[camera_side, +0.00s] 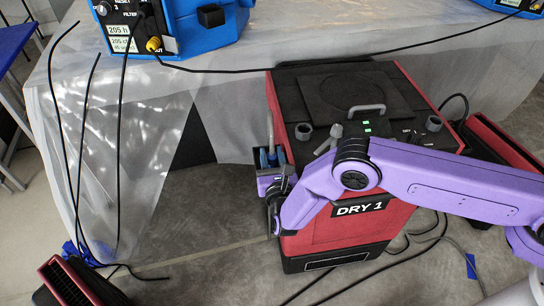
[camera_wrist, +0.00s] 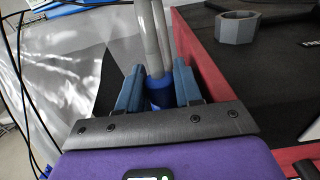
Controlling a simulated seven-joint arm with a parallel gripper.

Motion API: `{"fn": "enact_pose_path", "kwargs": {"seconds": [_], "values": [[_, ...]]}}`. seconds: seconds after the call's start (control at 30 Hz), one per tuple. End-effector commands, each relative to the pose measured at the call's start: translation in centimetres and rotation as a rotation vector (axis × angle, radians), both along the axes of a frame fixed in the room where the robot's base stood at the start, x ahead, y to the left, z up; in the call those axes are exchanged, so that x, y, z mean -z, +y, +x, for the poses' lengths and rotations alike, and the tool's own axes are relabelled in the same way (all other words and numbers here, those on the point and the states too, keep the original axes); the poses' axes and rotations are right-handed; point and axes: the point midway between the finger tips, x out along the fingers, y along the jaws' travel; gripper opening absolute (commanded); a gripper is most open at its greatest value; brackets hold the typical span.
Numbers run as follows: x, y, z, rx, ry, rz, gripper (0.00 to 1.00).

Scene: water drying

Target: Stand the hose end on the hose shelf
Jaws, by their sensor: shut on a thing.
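My gripper (camera_side: 272,157) is beside the upper left edge of the red machine marked DRY 1 (camera_side: 345,228). Its blue fingers (camera_wrist: 158,88) are shut on the hose end, a pale grey tube with a blue collar (camera_wrist: 160,92). The tube (camera_side: 269,127) rises above the fingers, close to upright in the side view. The lower part of the hose end is hidden by the gripper. I cannot pick out the hose shelf for certain in either view.
The machine's black top carries a handle (camera_side: 367,110) and a grey ring (camera_side: 303,131), which also shows in the wrist view (camera_wrist: 237,27). A sheeted table (camera_side: 210,75) with a blue machine (camera_side: 190,25) stands behind. Black cables hang at left. Floor (camera_side: 195,225) is open left of DRY 1.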

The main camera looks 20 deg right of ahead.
Motion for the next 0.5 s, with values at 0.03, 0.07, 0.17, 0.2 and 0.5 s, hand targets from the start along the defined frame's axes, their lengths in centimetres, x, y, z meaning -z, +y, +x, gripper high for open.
{"fn": "enact_pose_path", "kwargs": {"seconds": [0.03,0.07,0.17,0.2,0.5], "values": [[0.18,0.0,0.02,0.0,-0.001,0.001,0.04],[0.22,-0.01,0.03,0.0,-0.001,0.001,0.04],[0.21,0.0,0.03,0.0,-0.001,0.001,0.04],[0.2,0.0,0.03,0.0,-0.001,0.001,0.04],[0.5,0.0,0.02,0.0,0.0,0.0,0.45]]}}
